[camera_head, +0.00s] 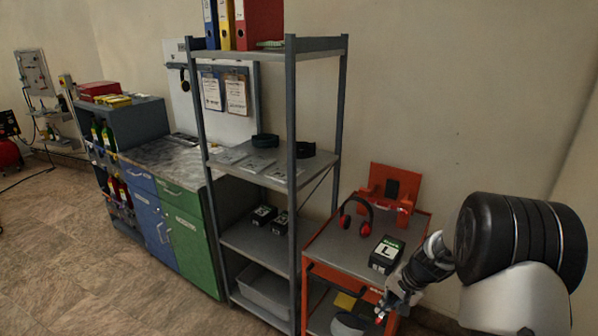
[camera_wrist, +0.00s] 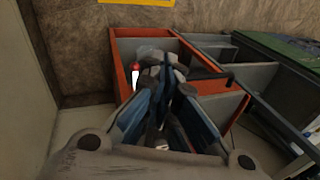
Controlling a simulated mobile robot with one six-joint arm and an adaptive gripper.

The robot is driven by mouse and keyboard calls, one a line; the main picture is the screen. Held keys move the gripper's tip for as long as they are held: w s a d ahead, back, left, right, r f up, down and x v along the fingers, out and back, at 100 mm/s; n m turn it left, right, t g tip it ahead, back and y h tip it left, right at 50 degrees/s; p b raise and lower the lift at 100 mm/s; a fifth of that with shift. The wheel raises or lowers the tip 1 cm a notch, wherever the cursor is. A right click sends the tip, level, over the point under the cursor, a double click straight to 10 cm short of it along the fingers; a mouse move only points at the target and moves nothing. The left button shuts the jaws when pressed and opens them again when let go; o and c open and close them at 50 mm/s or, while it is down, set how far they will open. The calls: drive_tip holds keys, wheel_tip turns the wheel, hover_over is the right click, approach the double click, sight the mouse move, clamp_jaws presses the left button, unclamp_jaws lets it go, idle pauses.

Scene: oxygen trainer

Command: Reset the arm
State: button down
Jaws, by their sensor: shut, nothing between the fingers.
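My gripper (camera_head: 388,306) is low at the right of the head view, in front of the orange trolley (camera_head: 307,284). In the wrist view, the dark blue fingers of my gripper (camera_wrist: 169,72) come together in the middle, with nothing seen held between them. Behind them the wrist view shows an orange-edged unit with grey shelves (camera_wrist: 122,62). The fingers hide part of its inside. In the head view I cannot tell the exact gap between my gripper and the trolley.
On the trolley lie red ear defenders (camera_head: 357,214) and a dark box marked L (camera_head: 386,254). A tall grey metal shelf (camera_head: 292,130) stands to its left, then a blue and green cabinet (camera_head: 187,240). Open floor (camera_head: 60,260) lies at the left.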

drive_tip(key=s+a+r+n+h, duration=0.15)
drive_tip(key=s+a+r, duration=0.25)
drive_tip(key=s+r, duration=0.45)
drive_tip(key=s+a+r+n, duration=0.3)
drive_tip(key=s+a+r, duration=0.25)
drive_tip(key=r, duration=0.65)
drive_tip(key=s+r+n+t+h, duration=0.1)
drive_tip(key=s+r+n, duration=0.2)
drive_tip(key=s, duration=1.5)
drive_tip(key=shift+s+a+r+n+t, duration=0.15)
drive_tip(key=shift+s+a+n+t, duration=0.05)
drive_tip(key=shift+n+t, duration=0.15)
